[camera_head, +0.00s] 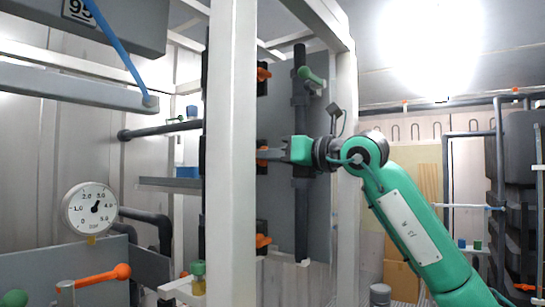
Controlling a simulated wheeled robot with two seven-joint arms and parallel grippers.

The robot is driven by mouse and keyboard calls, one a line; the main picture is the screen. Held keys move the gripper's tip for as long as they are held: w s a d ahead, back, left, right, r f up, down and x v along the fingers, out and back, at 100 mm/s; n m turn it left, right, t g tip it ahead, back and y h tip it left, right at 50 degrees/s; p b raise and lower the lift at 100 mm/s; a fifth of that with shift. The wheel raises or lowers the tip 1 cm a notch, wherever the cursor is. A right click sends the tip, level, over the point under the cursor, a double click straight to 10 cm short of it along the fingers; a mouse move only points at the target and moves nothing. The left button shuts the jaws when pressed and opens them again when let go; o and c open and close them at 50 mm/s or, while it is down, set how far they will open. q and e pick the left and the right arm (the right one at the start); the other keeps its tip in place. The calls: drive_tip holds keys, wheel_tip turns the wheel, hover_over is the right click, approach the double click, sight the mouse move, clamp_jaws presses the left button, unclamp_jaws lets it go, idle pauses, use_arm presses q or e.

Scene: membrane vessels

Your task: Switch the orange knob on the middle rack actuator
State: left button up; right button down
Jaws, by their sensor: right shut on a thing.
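A grey rack panel (276,205) stands behind a white post (231,200) and carries a column of black actuators with orange knobs. The middle orange knob (262,154) is partly hidden by my gripper fingers and the post. My right gripper (271,154) reaches in from the right, with its grey fingers level and shut on the middle orange knob. The upper orange knob (264,74) and the lower orange knob (263,240) are clear of the gripper. My left gripper is not in view.
A dark vertical pipe (301,215) with a green handle (311,78) stands close behind my right gripper. A white frame post (347,200) stands right of it. A round gauge (91,208) and an orange lever (102,276) are at the left.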

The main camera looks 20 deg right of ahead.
drive_tip(key=c, duration=1.5)
unclamp_jaws()
drive_tip(key=shift+f, duration=0.1)
